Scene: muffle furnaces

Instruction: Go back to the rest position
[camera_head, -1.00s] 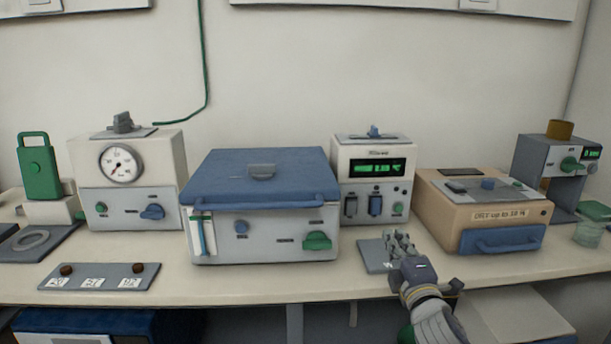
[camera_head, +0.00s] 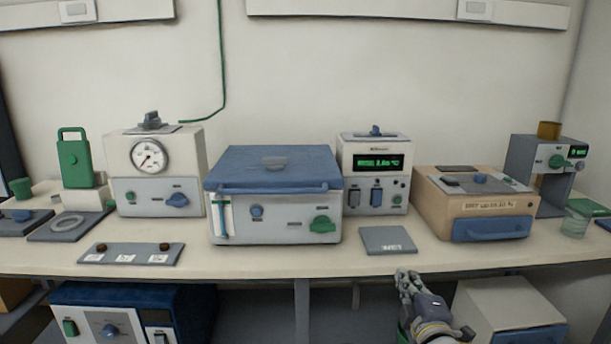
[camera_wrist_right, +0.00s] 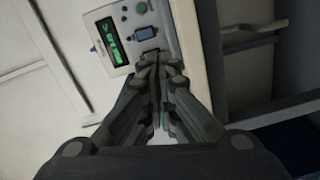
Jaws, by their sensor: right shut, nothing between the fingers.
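My right gripper (camera_head: 408,284) is in front of the table's front edge, low in the head view. Its fingers are shut with nothing between them, and they also show closed together in the right wrist view (camera_wrist_right: 158,75). It is apart from the furnaces and the bench. My left gripper is not in view. The blue-lidded muffle furnace (camera_head: 275,205) stands shut at the middle of the bench. The controller with a green display (camera_head: 375,175) stands right of it and also shows in the wrist view (camera_wrist_right: 125,40).
A grey mat (camera_head: 387,240) lies on the bench (camera_head: 330,258) behind my right gripper. A tan furnace (camera_head: 475,208) stands to the right, a gauge unit (camera_head: 155,170) to the left. A beige box (camera_head: 510,310) is below the bench at lower right. The space in front of the bench looks free.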

